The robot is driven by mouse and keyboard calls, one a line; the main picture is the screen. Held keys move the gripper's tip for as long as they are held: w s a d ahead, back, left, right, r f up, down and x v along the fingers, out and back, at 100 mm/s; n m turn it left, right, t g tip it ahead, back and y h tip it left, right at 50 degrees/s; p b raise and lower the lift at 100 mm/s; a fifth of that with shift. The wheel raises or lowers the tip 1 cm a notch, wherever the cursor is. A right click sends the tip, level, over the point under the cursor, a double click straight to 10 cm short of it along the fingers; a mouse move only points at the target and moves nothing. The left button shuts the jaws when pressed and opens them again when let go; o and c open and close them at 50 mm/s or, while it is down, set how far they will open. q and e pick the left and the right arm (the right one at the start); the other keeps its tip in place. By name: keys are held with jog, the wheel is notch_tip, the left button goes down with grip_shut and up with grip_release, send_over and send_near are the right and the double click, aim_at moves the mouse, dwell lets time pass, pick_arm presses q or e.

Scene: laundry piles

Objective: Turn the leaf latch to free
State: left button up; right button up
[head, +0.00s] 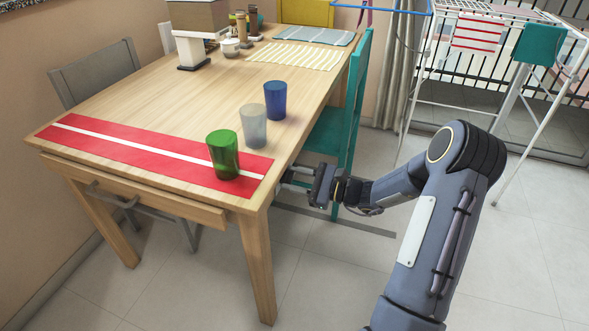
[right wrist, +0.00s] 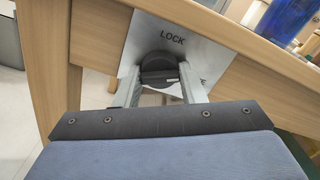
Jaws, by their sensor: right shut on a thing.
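The leaf latch is a dark round knob (right wrist: 158,66) on a pale plate (right wrist: 200,45) on the side of the wooden table (head: 165,95). In the right wrist view the plate reads LOCK above the knob; a second word at lower right is mostly hidden, with only a final E legible. A raised grip bar crosses the knob roughly level in that view. My right gripper (head: 292,178) reaches the table's right side from the right and is shut on the knob, one finger on each side. In the head view the latch is hidden. My left gripper is not in view.
Green (head: 223,155), clear (head: 253,126) and blue (head: 275,100) cups stand near the table's right edge, the green one on a red runner (head: 110,142). A teal chair (head: 355,110) stands close behind my right gripper. Floor at front right is clear.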

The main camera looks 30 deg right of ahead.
jog(key=shift+m+p, duration=2.35)
jog(key=shift+m, duration=0.25)
jog(key=o, duration=1)
jog(key=shift+s+d, duration=0.1)
jog(key=p+v, duration=0.1)
jog(key=v, duration=0.6)
jog(key=shift+s+d, duration=0.15)
jog(key=shift+s, duration=0.1)
